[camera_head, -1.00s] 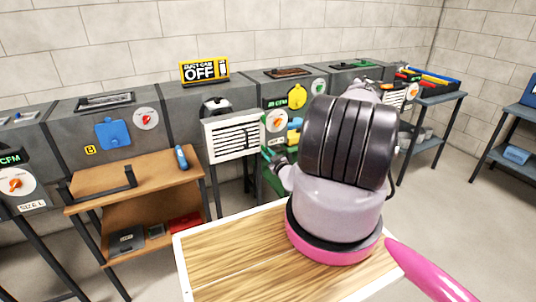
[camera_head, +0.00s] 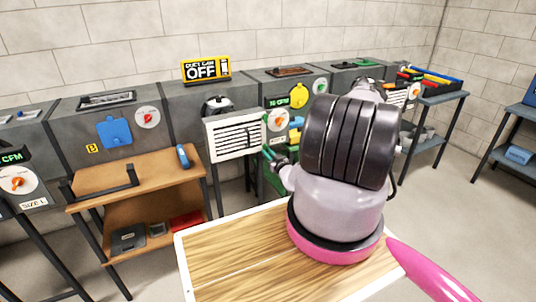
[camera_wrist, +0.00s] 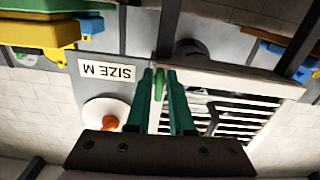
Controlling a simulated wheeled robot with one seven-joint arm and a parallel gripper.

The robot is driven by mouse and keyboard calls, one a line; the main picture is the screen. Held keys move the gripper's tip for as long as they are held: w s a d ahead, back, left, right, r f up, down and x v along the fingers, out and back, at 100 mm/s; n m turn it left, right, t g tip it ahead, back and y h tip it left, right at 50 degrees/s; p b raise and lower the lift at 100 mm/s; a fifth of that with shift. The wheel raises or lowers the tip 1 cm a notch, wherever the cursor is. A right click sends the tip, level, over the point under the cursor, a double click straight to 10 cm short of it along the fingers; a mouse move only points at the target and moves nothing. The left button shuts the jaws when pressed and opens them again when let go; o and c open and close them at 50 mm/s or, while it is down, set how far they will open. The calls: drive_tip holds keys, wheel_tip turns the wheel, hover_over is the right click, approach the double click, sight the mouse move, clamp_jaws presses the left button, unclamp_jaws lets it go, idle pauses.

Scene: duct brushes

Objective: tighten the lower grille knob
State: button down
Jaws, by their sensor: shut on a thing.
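The white slatted grille (camera_head: 236,146) hangs on the front of the grey duct, and in the wrist view it shows upside down (camera_wrist: 283,84). A small green knob (camera_wrist: 158,84) sits at the grille frame's edge, near its lower right corner. My gripper (camera_wrist: 161,76) has its two green fingers around this knob, shut on it. In the head view my gripper (camera_head: 268,152) is at the grille's lower right corner, and the knob cannot be made out there. My arm hides part of the duct to the right.
A "SIZE M" label (camera_wrist: 120,72) and a white dial with an orange pointer (camera_wrist: 107,113) are close beside my gripper. A wooden shelf unit (camera_head: 130,190) stands to the left. A dark table with coloured bins (camera_head: 430,85) is at the right. Open floor lies on the right.

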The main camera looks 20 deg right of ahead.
drive_tip(key=shift+w+a+r, duration=0.1)
drive_tip(key=shift+r, duration=0.05)
drive_tip(key=c, duration=0.9)
unclamp_jaws()
drive_tip(key=s, duration=1.1)
drive_tip(key=shift+d, duration=0.2)
